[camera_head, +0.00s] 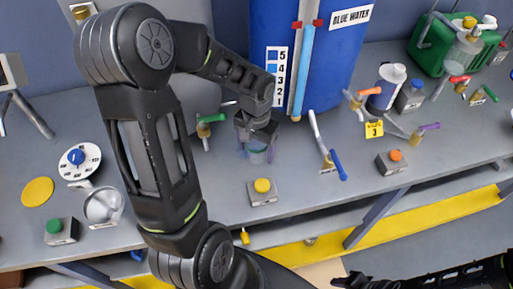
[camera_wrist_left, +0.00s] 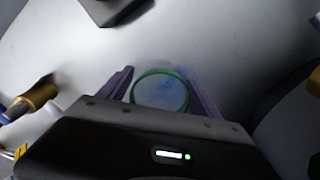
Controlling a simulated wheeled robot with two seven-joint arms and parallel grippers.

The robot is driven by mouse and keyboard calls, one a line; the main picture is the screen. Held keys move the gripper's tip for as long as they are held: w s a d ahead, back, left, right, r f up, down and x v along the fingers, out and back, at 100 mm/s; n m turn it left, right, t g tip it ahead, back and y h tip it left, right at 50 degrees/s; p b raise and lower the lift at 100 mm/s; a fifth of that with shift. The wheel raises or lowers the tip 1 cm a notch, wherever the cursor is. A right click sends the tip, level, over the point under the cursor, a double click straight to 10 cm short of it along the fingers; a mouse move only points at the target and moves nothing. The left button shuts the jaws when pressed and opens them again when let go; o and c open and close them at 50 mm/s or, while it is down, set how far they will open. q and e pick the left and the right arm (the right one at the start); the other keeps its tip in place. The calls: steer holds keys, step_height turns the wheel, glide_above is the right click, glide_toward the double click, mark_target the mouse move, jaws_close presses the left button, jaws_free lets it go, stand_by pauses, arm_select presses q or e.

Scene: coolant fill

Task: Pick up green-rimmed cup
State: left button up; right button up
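The green-rimmed cup (camera_head: 257,152) is small and see-through, and stands on the grey bench below the blue tank. In the left wrist view its green rim (camera_wrist_left: 160,74) forms a ring, with a bluish tint inside. My left gripper (camera_head: 257,150) points down at the cup, with one purple finger on each side of it. In the left wrist view the fingers of the left gripper (camera_wrist_left: 160,88) lie close to the rim on both sides. I cannot tell whether they press on it. Part of my right arm (camera_head: 430,281) shows at the bottom right edge; its fingers are unclear.
A yellow-button box (camera_head: 262,191) sits in front of the cup. A green-handled valve (camera_head: 204,130) is to its left and a blue-handled valve (camera_head: 330,160) to its right. The blue tank (camera_head: 340,60) stands behind. A dial (camera_head: 78,162) and metal bowl (camera_head: 103,205) are at the left.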

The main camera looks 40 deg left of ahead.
arm_select(q)
steer(key=c, duration=1.2)
step_height(320, 180, up, 10)
steer(key=shift+b, duration=0.4)
